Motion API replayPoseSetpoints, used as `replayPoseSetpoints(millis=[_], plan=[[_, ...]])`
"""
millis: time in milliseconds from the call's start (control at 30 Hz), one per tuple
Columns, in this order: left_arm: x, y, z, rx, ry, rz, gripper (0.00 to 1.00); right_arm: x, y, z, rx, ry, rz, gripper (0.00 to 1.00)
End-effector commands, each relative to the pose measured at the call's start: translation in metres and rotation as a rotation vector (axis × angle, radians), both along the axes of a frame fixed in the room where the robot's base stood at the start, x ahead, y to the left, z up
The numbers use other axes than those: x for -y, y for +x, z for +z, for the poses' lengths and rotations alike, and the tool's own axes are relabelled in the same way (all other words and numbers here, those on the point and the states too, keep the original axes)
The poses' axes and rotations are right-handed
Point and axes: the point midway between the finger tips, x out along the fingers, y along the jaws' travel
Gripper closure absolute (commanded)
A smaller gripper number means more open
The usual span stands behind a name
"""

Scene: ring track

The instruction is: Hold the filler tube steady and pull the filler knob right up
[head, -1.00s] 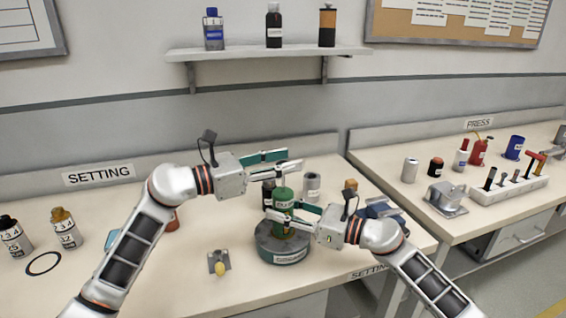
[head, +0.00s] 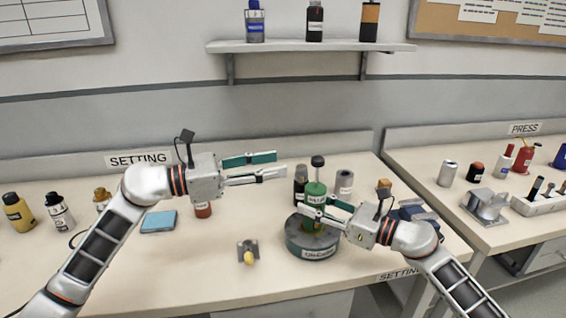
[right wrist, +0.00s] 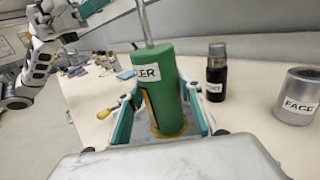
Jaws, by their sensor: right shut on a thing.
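The green filler tube (head: 315,189) stands upright on a round dark base (head: 313,240) on the bench; it also shows in the right wrist view (right wrist: 160,85). Its black filler knob (head: 317,161) stands clear above the tube, on a pale rod (right wrist: 145,22). My right gripper (head: 316,208) is shut on the filler tube, with a finger on either side of it. My left gripper (head: 281,164) is open and empty, to the left of the knob and apart from it. The knob itself is outside the right wrist view.
A black bottle (head: 301,180) and a grey can (head: 344,183) stand close behind the tube. A small bracket with a yellow knob (head: 249,258) lies front left of the base. A blue pad (head: 159,222) and a red pot (head: 203,210) lie left. The front-left bench is clear.

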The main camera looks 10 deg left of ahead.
Motion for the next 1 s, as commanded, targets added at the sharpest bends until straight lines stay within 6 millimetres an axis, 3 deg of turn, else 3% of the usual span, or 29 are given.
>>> replayPoseSetpoints(millis=[367,400,467,833,1000], plan=[[-0.002,-0.001,0.000,0.000,0.000,0.000,0.61,0.000,-0.001,-0.001,-0.001,0.000,0.001,0.92],[-0.002,-0.001,0.000,0.000,0.000,0.000,0.61,0.000,-0.001,-0.001,-0.001,0.000,0.001,0.62],[-0.002,-0.001,0.000,0.000,0.000,0.000,0.61,0.000,0.000,-0.001,-0.001,0.000,0.001,0.46],[-0.002,-0.001,0.000,0.001,0.000,0.000,0.61,0.001,-0.001,0.000,0.000,0.000,0.000,0.45],[-0.002,-0.001,0.000,0.001,0.000,0.000,0.61,0.016,-0.007,-0.002,-0.001,-0.002,-0.002,0.45]])
